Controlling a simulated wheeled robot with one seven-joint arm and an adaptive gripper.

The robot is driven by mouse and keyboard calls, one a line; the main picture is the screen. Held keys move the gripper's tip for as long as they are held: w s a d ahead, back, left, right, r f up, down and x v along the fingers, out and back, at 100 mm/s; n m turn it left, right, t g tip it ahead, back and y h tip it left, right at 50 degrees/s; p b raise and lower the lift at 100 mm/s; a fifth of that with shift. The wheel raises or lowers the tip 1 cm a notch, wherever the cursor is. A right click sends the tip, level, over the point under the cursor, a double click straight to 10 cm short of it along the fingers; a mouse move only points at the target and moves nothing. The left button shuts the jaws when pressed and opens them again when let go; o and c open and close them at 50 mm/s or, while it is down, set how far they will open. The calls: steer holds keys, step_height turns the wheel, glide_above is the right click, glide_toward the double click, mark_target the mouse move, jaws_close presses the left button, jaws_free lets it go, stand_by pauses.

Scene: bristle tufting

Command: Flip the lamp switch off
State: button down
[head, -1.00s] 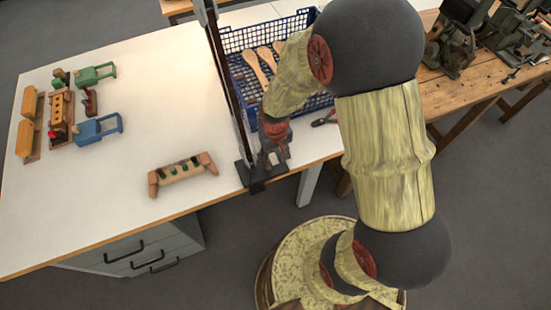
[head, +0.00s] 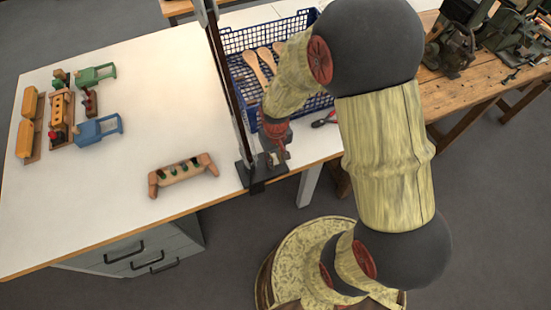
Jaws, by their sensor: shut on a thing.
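The lamp's dark upright post (head: 231,90) rises from a black base (head: 252,174) at the table's front edge, right of centre. The lamp head is out of view above. My gripper (head: 277,159) points down at the right side of this base, close against the post. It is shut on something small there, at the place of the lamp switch. The switch itself is too small and too covered by the fingers to make out. I cannot tell which way it is set.
A blue wire basket (head: 240,42) with wooden brush handles stands behind my gripper. A wooden rack (head: 183,172) stands left of the lamp base. Fixtures with yellow blocks (head: 25,139) are far left. The white tabletop (head: 160,90) between is clear.

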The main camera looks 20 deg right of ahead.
steer(key=shift+w+r+g+p, duration=0.2)
steer(key=shift+g+p, duration=0.3)
steer(key=shift+p, duration=0.5)
steer(key=shift+w+g+p, duration=0.25)
steer(key=shift+g+p, duration=0.75)
steer(key=shift+p, duration=0.15)
steer(key=c, duration=1.6)
jaws_free()
steer(key=shift+c, duration=0.2)
steer(key=v, duration=1.2)
